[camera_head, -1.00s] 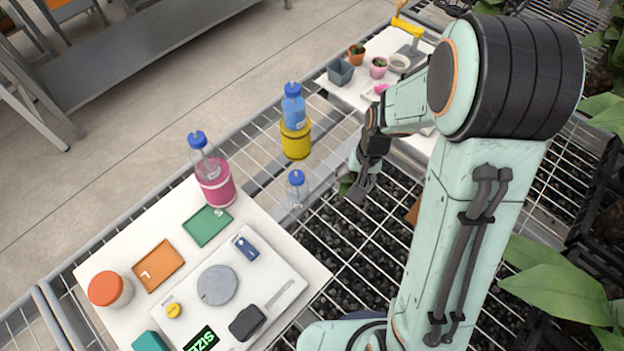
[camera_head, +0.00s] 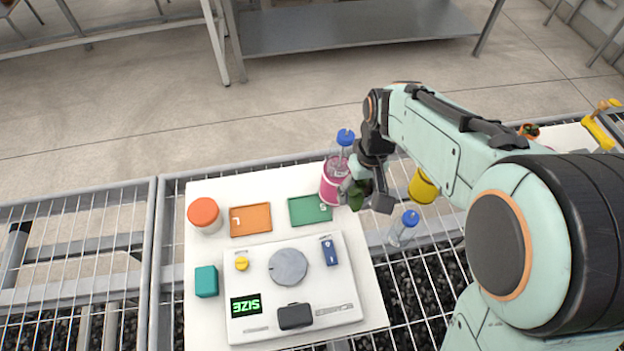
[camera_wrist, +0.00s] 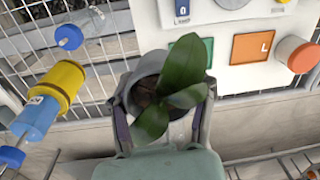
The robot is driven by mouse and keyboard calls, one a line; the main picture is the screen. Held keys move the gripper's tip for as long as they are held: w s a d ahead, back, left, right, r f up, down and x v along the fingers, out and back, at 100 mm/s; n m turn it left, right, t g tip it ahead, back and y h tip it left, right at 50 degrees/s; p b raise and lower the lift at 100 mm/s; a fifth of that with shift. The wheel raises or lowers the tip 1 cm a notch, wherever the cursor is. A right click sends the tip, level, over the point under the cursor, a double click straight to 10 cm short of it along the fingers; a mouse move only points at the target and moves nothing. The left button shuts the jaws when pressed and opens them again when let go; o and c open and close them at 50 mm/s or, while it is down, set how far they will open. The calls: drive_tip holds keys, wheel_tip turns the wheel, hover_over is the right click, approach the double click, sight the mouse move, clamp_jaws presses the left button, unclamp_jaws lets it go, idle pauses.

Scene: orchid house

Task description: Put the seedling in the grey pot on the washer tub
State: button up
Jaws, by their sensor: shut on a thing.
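My gripper (camera_head: 368,197) is shut on a grey pot (camera_wrist: 130,88) that holds a green-leaved seedling (camera_wrist: 184,75). In the wrist view the pot sits between the two fingers (camera_wrist: 163,105), with dark soil at the stem. In the head view the seedling's leaves (camera_head: 356,199) show beside the gripper, in front of the pink tub (camera_head: 331,190). The gripper hides part of that tub, and I cannot tell the height between them. A yellow tub (camera_head: 423,188) stands to the right. No tub is labelled as the washer tub, so I cannot tell which it is.
A white board holds an orange tray (camera_head: 250,220), a green tray (camera_head: 310,210), an orange-lidded jar (camera_head: 204,217), a teal block (camera_head: 206,281) and a white device with a round grey plate (camera_head: 288,267).

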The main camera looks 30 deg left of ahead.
drive_tip(key=s+a+r+n, duration=0.2)
drive_tip(key=s+a+n, duration=0.6)
drive_tip(key=s+a, duration=0.85)
hover_over(202, 211)
drive_tip(key=f, duration=0.9)
drive_tip(key=shift+d, duration=0.3)
drive_tip(key=shift+a+f, duration=0.35)
drive_tip(key=shift+f, duration=1.5)
